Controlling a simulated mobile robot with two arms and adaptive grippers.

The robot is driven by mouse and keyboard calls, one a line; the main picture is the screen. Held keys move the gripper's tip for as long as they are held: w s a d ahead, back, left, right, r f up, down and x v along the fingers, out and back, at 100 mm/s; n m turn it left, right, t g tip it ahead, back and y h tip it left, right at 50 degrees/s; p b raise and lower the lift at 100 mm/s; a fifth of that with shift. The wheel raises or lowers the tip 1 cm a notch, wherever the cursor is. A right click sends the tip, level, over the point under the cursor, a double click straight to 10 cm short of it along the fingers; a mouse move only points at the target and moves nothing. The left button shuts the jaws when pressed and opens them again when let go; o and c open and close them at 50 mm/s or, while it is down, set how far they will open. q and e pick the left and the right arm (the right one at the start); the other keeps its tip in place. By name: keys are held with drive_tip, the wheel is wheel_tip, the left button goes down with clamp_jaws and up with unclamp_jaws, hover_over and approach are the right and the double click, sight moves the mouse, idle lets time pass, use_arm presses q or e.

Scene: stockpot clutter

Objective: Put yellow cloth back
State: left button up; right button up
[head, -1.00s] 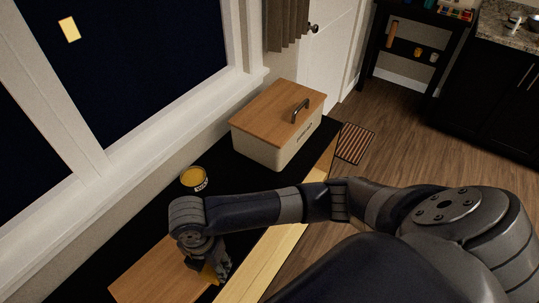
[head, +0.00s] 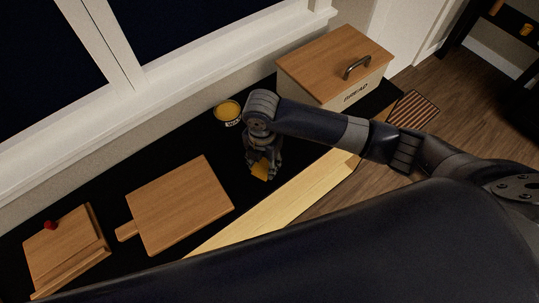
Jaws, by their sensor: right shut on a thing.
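The yellow cloth (head: 261,170) shows as a small folded patch at the fingertips of my right gripper (head: 262,168). The gripper points down and is shut on the cloth, over the black countertop near its light wooden front edge. Most of the cloth is hidden by the fingers. I cannot tell whether the cloth touches the counter. My left gripper is not in view.
A yellow-topped tin (head: 228,112) stands just behind my right gripper. A bread box (head: 335,62) stands at the back right. A wooden cutting board (head: 180,205) lies to the left. A wooden stand (head: 65,250) with a red knob is at far left.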

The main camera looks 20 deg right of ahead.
drive_tip(key=shift+w+d, duration=0.5)
drive_tip(key=shift+w, duration=0.05)
drive_tip(key=shift+w+d, duration=0.35)
drive_tip(key=shift+w, duration=0.15)
drive_tip(key=shift+w+d+p, duration=0.4)
wheel_tip(320, 180, down, 4)
drive_tip(key=shift+s+a+r+p, duration=0.1)
drive_tip(key=shift+s+r+p, duration=0.1)
drive_tip(key=shift+p, duration=0.3)
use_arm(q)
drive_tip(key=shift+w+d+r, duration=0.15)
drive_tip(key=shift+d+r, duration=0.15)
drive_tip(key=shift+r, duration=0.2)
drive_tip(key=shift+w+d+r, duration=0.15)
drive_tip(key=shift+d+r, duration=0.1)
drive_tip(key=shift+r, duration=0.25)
use_arm(e)
drive_tip(key=shift+f, duration=0.1)
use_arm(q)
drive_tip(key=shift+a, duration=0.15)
use_arm(e)
drive_tip(key=o, duration=1)
drive_tip(key=shift+f, duration=0.15)
